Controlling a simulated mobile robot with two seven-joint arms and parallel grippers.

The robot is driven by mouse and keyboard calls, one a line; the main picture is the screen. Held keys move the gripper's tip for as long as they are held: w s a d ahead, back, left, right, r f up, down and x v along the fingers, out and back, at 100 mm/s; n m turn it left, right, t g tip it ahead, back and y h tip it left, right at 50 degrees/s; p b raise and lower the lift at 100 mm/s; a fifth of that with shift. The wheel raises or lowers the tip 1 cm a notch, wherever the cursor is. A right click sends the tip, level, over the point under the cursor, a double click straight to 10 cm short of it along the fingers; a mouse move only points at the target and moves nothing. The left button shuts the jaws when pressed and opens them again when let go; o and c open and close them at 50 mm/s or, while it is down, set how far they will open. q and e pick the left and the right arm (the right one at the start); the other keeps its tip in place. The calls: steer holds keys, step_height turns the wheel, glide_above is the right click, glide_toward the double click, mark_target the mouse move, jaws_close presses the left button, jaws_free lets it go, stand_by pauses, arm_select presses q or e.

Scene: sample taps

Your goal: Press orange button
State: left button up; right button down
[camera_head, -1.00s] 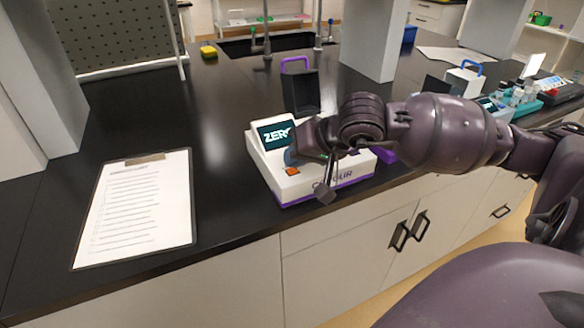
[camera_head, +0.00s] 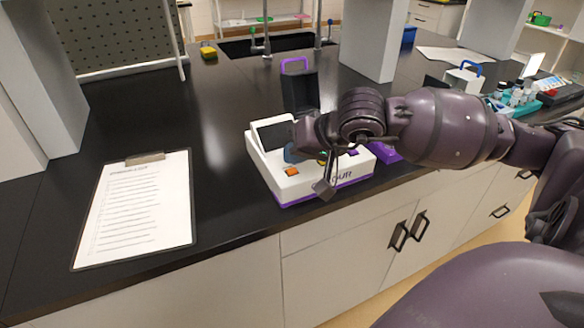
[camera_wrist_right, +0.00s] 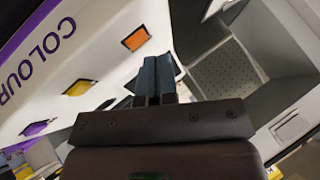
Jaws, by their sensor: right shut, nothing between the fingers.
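The orange button (camera_head: 292,171) is on the top of a white instrument (camera_head: 268,177) with a purple base stripe, near its front left corner. In the right wrist view the orange button (camera_wrist_right: 135,38) is a diamond just left of and beyond my fingertips, uncovered. My right gripper (camera_head: 291,155) is over the instrument, shut and empty, its bluish fingertips close behind the orange button. In the right wrist view the shut fingers (camera_wrist_right: 157,78) point beside the button; I cannot tell whether they touch the surface. A yellow button (camera_wrist_right: 79,88) and a purple one (camera_wrist_right: 34,128) sit farther along. My left gripper is out of view.
The instrument's screen (camera_head: 275,133) is blank. A clipboard (camera_head: 137,207) lies to the left, with clear black counter between. A grey pillar (camera_head: 372,40) stands behind. Other devices and a teal rack (camera_head: 520,104) are at right.

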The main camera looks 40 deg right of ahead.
mark_target(294, 169)
steer(key=shift+r+p, duration=0.6)
steer(key=shift+r, duration=1.25)
steer(key=shift+r+p, duration=0.3)
steer(key=shift+r, duration=0.85)
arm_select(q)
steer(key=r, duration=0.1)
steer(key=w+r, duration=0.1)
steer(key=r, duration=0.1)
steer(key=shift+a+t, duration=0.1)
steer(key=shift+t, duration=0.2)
